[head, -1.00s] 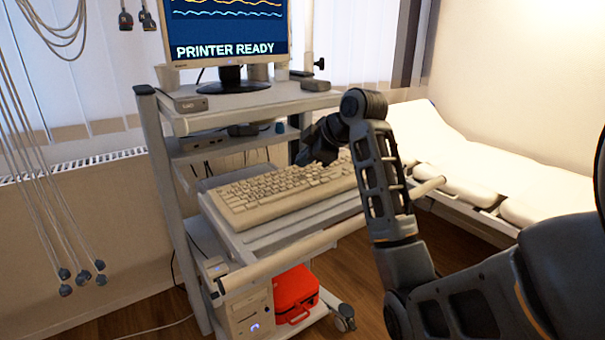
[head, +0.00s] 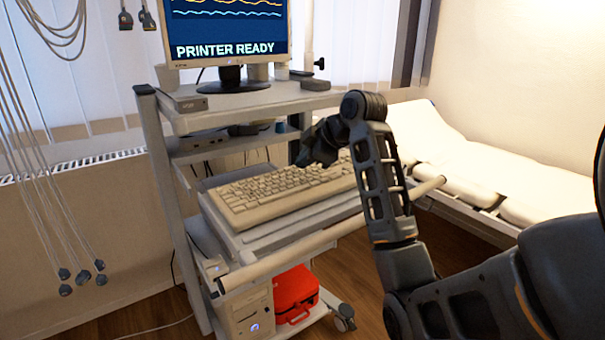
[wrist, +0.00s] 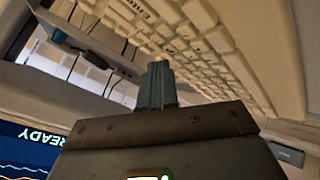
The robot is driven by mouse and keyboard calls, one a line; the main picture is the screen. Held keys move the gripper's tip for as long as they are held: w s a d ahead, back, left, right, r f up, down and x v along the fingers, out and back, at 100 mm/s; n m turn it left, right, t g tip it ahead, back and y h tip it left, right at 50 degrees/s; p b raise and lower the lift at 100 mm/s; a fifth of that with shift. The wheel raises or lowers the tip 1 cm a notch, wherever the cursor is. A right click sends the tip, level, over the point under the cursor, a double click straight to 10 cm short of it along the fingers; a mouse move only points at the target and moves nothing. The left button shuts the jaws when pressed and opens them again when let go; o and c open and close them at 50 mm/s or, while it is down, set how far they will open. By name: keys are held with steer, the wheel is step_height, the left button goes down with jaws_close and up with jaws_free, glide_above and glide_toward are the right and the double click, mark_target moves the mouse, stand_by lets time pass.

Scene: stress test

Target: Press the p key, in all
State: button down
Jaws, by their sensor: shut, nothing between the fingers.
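A beige keyboard (head: 262,197) lies on the pull-out shelf of a grey cart. My gripper (head: 301,160) is above the far edge of the keyboard, right of its middle, in the head view. In the wrist view my gripper (wrist: 156,68) has its two blue-grey fingers shut together with nothing between them, in front of the keyboard's keys (wrist: 205,45). Whether the fingertips touch a key cannot be told. The p key cannot be picked out, as the key letters are too small or blurred. The monitor (head: 228,30) reads "PRINTER READY" above it.
A white rail (head: 290,255) runs along the shelf's front. A red case (head: 295,292) and a computer tower (head: 248,315) stand below. A padded bed (head: 470,165) is to the right. Cables (head: 45,190) hang at left.

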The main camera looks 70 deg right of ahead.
steer(key=shift+f, duration=0.6)
stand_by(0.6)
stand_by(0.3)
steer(key=shift+r+p, duration=0.65)
steer(key=shift+r, duration=0.15)
step_height(320, 180, up, 5)
steer(key=p, duration=0.4)
stand_by(0.9)
